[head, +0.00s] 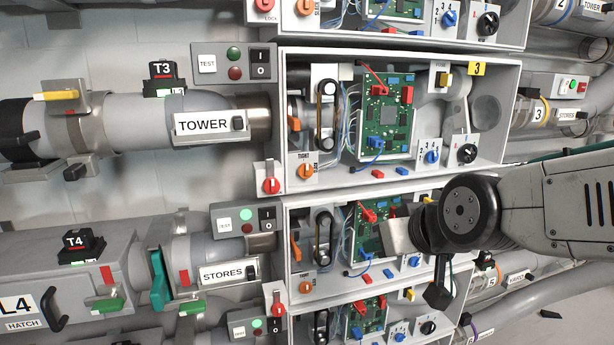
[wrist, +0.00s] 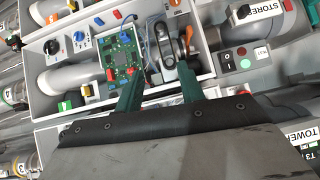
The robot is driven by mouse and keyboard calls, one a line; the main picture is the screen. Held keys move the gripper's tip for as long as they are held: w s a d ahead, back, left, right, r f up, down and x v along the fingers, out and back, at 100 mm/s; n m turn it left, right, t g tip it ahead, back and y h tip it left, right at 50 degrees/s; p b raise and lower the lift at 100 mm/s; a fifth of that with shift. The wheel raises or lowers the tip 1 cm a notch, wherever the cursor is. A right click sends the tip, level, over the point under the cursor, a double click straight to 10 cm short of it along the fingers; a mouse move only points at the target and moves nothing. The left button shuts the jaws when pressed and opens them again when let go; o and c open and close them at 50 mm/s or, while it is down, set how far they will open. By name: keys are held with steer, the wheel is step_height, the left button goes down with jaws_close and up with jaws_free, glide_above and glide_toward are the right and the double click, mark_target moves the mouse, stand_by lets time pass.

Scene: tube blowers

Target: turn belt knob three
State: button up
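Belt knob three, a small orange knob (head: 306,171) under a TIGHT label, is at the lower left of the box with the yellow 3 tag (head: 478,69) in the head view. The belt (head: 326,115) is just above it. My gripper (head: 397,236) is lower and to the right, in front of the box below; its fingertips are hard to make out there. In the wrist view my gripper (wrist: 160,88) has its two green fingers apart with nothing between them. That view faces the lower box, with its circuit board (wrist: 118,62) and belt. Knob three does not show there.
A red knob (head: 271,185) sits left of knob three. The box walls (head: 281,120) stand out around the parts. A TEST panel (head: 244,220) and the STORES duct (head: 225,272) are lower left. A similar orange knob (head: 305,286) is in the lower box.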

steer(key=w+a+r+t+y, duration=0.1)
steer(key=w+a+r+t, duration=0.25)
steer(key=w+a, duration=0.2)
steer(key=t, duration=0.5)
glide_toward(307, 174)
steer(key=x, duration=0.2)
steer(key=shift+y, duration=0.3)
steer(key=x, duration=0.7)
steer(key=shift+d+f, duration=0.15)
steer(key=shift+d, duration=0.05)
steer(key=c, duration=0.7)
